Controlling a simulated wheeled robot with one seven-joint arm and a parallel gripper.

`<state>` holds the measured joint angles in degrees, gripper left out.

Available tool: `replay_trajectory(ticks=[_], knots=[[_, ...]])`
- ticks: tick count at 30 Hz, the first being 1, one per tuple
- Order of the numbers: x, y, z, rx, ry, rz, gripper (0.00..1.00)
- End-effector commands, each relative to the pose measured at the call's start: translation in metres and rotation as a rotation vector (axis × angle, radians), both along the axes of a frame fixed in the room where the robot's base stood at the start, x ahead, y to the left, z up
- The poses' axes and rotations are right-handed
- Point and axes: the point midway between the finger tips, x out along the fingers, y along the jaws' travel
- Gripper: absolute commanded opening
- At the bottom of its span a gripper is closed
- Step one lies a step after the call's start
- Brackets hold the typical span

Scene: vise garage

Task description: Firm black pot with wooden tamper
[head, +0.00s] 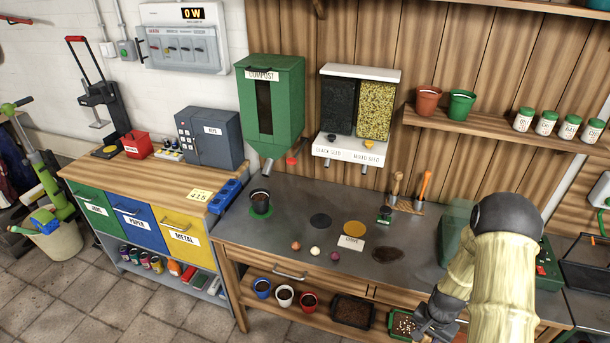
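The black pot (260,201) stands upright on a round green mat (261,212) at the left part of the grey bench top. Brown soil shows inside it. The wooden tamper (396,184) appears to stand upright in a small wooden holder (406,205) at the back of the bench, beside an orange-handled tool (424,187). My gripper (432,328) is dark and hangs low at the front edge of the bench, to the right of the pot and well apart from it and the tamper. Its fingers are too unclear to tell whether they are open.
The green compost dispenser (271,110) hangs above the pot, its spout close over it. A seed dispenser (358,117) hangs behind the bench's middle. Small bulbs, a card (351,244), round discs and a soil patch (387,254) lie mid-bench. My arm covers the right side.

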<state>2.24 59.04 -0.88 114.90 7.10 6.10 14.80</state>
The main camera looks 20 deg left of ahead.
Motion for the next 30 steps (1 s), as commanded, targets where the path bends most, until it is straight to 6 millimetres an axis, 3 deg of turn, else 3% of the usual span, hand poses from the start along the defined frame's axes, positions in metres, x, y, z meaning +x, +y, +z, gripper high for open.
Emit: replay_trajectory(ticks=[12,15,30], knots=[[-0.023,0.015,-0.109,0.002,0.006,0.341,0.15],[-0.028,0.02,-0.127,0.001,0.003,0.405,0.15],[-0.031,0.022,-0.133,0.0,0.0,0.432,0.15]])
